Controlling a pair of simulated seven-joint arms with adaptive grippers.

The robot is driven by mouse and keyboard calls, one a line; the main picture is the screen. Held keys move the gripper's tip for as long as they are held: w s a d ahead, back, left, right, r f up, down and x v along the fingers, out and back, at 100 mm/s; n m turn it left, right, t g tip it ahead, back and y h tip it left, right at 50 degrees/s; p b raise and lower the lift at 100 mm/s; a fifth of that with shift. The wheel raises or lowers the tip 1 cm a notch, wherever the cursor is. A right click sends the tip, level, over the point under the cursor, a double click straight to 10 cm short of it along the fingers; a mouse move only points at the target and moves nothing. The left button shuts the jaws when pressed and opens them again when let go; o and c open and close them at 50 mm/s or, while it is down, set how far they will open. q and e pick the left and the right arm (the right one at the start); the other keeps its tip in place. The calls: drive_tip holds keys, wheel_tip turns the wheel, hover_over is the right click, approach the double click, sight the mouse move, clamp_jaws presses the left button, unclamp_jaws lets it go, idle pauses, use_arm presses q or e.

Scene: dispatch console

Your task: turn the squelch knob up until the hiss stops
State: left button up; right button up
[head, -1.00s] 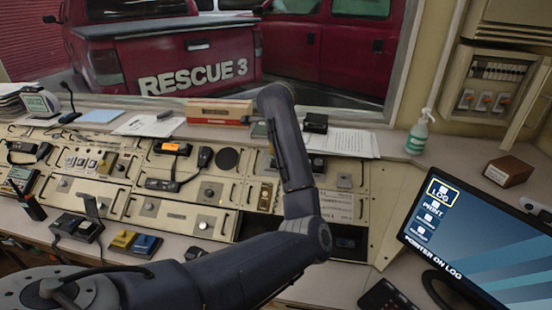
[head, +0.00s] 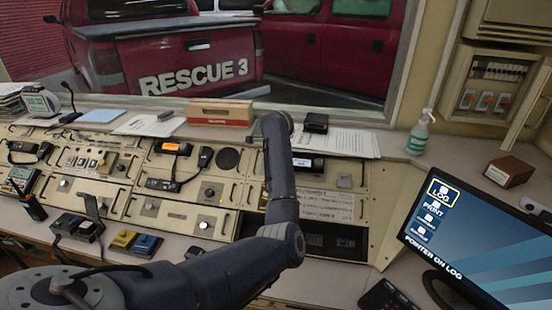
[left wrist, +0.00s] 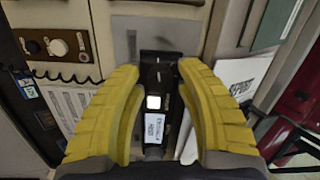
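I cannot read a squelch label, so I cannot tell which knob is the squelch knob. In the head view, small knobs show on the console, such as one in the middle (head: 207,193) and one below it (head: 203,225). My left arm reaches over the console's right half and hides its own gripper there. In the left wrist view, the yellow fingers of my left gripper (left wrist: 159,66) are apart. A cream knob (left wrist: 57,47) and a black knob (left wrist: 32,46) are left of the fingers. My right gripper is not visible.
A monitor (head: 480,245) stands at the right. A handset (head: 203,158) and a radio (head: 34,205) are left of my arm.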

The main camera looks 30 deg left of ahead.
use_arm(q)
drive_tip(key=shift+c, duration=0.5)
clamp_jaws()
drive_tip(key=shift+m, duration=0.4)
drive_tip(key=m, duration=0.4)
drive_tip(key=shift+t, duration=0.3)
drive_tip(key=m, duration=0.4)
drive_tip(key=shift+m, duration=0.4)
